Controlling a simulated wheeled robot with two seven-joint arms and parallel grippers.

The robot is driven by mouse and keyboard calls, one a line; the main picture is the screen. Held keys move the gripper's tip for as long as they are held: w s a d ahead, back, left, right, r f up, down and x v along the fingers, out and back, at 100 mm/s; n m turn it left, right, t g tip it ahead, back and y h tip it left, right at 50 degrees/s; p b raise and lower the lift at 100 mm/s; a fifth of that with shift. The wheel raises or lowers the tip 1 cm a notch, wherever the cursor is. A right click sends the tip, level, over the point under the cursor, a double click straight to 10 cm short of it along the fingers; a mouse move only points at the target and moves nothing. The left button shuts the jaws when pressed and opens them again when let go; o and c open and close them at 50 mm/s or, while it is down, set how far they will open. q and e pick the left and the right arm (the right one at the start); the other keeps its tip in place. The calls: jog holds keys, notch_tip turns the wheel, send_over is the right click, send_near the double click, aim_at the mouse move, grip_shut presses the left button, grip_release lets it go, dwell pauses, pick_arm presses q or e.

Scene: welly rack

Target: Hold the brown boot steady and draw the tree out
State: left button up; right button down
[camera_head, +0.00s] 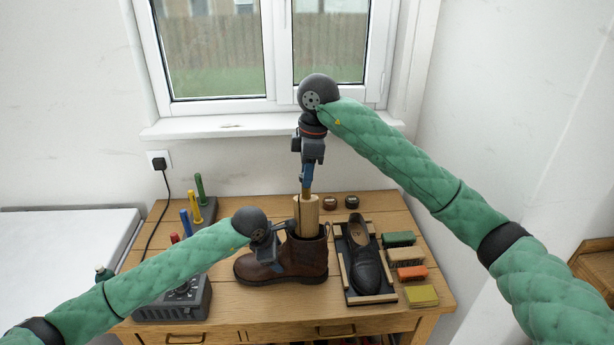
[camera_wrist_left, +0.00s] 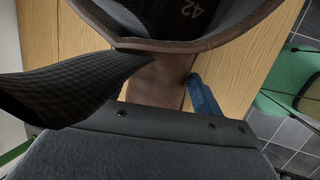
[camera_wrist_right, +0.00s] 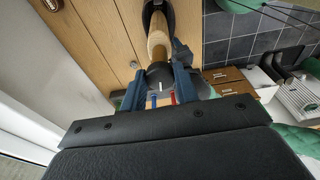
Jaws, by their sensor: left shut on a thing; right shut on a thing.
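The brown boot (camera_head: 290,264) stands upright on the bench, toe to the left. The light wooden tree (camera_head: 307,216) stands upright at the boot's opening. Its upper part is above the collar; its lower end is hidden in the head view. My left gripper (camera_head: 268,254) is shut on the boot's shaft from the left. The boot's collar (camera_wrist_left: 170,47) and a number 42 inside show in the left wrist view. My right gripper (camera_head: 306,183) is above the boot, fingers down, shut on the top of the tree. The tree's wood (camera_wrist_right: 157,40) also shows in the right wrist view.
A black shoe (camera_head: 366,266) lies on a tray right of the boot, beside several brushes and blocks (camera_head: 410,272). Two small tins (camera_head: 340,203) sit behind. A grey box (camera_head: 175,300) and coloured upright handles (camera_head: 195,208) stand left. The window sill (camera_head: 215,127) is behind.

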pick_arm(q)
jog(key=shift+f, duration=0.1)
pick_arm(e)
jog(key=shift+r, duration=1.9)
pick_arm(q)
jog(key=o, duration=1.5)
jog(key=shift+c, duration=0.2)
